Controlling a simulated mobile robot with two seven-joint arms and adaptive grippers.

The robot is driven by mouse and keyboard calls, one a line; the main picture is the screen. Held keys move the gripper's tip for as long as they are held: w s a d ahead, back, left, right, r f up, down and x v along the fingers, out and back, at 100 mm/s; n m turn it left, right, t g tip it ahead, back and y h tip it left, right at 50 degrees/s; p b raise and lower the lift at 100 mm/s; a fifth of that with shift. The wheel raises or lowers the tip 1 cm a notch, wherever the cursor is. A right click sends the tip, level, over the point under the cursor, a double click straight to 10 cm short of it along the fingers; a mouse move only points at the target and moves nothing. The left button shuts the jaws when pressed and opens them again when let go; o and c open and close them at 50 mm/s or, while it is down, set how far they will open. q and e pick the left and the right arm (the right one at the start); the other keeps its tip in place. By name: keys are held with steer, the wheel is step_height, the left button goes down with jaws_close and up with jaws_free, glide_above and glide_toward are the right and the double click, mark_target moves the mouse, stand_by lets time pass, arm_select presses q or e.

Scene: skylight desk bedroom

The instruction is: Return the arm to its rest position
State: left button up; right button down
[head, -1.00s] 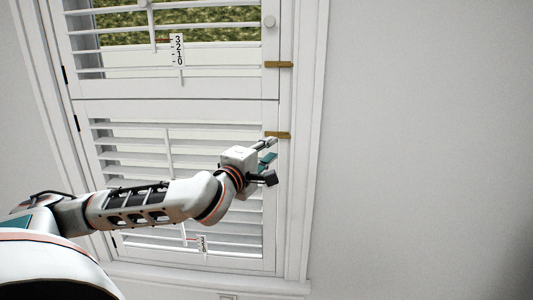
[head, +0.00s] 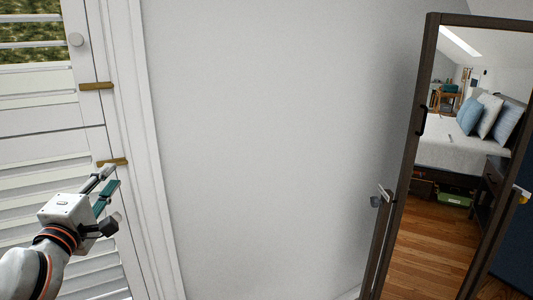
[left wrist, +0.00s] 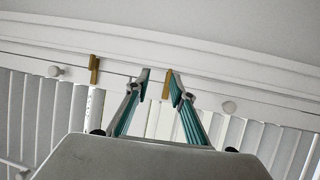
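My left gripper (head: 110,179) is in the lower left of the head view, in front of the white shutter, close to the lower brass latch (head: 113,162). In the left wrist view, its two teal-backed fingers (left wrist: 159,80) stand apart, with a gap between the tips. A brass latch (left wrist: 167,86) shows between the tips, nearer the right finger; I cannot tell whether they touch. My left arm (head: 30,275) reaches in from the lower left corner. My right gripper is not in view.
The shutter has white slats (head: 30,200), a round knob (head: 75,40) and an upper brass latch (head: 96,86). A bare white wall (head: 260,130) fills the middle. A dark-framed standing mirror (head: 412,140) at the right reflects a bed and wooden floor.

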arm_select(q)
steer(key=s+d+f+m+h, duration=0.3)
steer(key=d+f+m, duration=0.3)
steer(key=f, duration=0.2)
steer(key=s+d+f+m+h, duration=0.2)
steer(key=d+f+m+h, duration=0.1)
steer(key=d+f+m, duration=0.4)
steer(key=s+d+f+m+h, duration=0.3)
steer(key=d+f+m+h, duration=0.15)
steer(key=f, duration=0.45)
steer(key=s+f+m+g+y, duration=0.1)
steer(key=s+f, duration=0.4)
steer(key=f, duration=0.5)
steer(key=s+f+m+g+y, duration=0.2)
steer(key=s+f+g, duration=0.3)
steer(key=f, duration=0.6)
steer(key=s+a+f+m+g+y, duration=0.1)
steer(key=s+f+m+g+y, duration=0.1)
steer(key=s+f, duration=0.4)
step_height(320, 180, down, 5)
steer(key=shift+s+r+g+y, duration=0.2)
steer(key=shift+g+y, duration=0.3)
steer(key=shift+y, duration=0.25)
